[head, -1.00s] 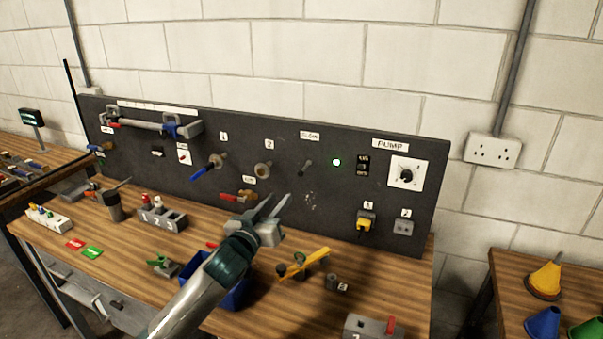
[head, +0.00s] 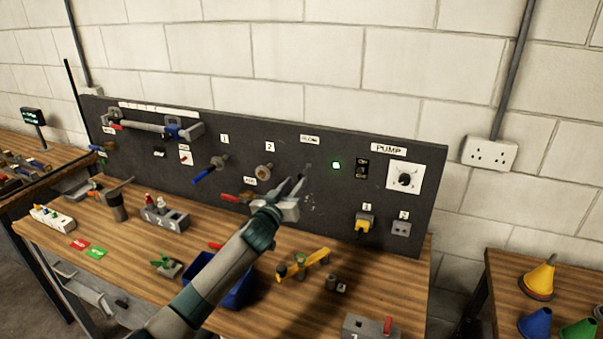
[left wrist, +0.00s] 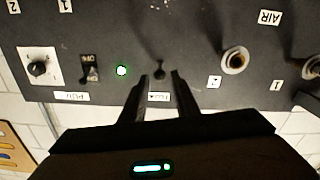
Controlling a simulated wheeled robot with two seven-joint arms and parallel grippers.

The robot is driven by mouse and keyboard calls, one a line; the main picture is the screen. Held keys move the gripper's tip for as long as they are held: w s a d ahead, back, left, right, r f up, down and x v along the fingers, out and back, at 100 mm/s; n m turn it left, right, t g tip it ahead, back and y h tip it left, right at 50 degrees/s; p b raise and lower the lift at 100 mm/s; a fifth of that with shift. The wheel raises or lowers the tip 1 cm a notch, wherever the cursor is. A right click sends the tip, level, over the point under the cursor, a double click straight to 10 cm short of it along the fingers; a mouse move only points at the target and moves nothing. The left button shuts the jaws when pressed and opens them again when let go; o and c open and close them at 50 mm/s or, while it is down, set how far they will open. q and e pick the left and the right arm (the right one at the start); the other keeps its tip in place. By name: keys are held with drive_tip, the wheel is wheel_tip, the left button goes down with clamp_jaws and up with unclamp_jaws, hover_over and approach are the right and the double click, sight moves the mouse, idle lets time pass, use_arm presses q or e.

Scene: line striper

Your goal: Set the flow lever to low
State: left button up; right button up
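The flow lever (head: 308,167) is a small dark lever on the black panel, under a white label (head: 310,139). It is partly hidden by my fingertips in the head view. In the left wrist view, which is upside down, the lever (left wrist: 159,70) shows between the fingertips, near the label (left wrist: 159,97). My left gripper (head: 295,182) is open, with a finger on each side of the lever; the gap between them is clear in the left wrist view (left wrist: 159,80). I cannot tell whether either finger touches it. My right gripper is not in view.
A lit green lamp (head: 336,165), a black switch (head: 362,168) and a pump dial (head: 404,179) sit right of the lever. A round brass fitting (head: 264,171) and a blue-handled valve (head: 205,174) sit left. A blue bin (head: 238,292) and loose parts lie on the bench below.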

sight(299, 179)
use_arm(q)
drive_tip(key=shift+p+x, duration=0.6)
drive_tip(key=shift+x, duration=2.4)
clamp_jaws()
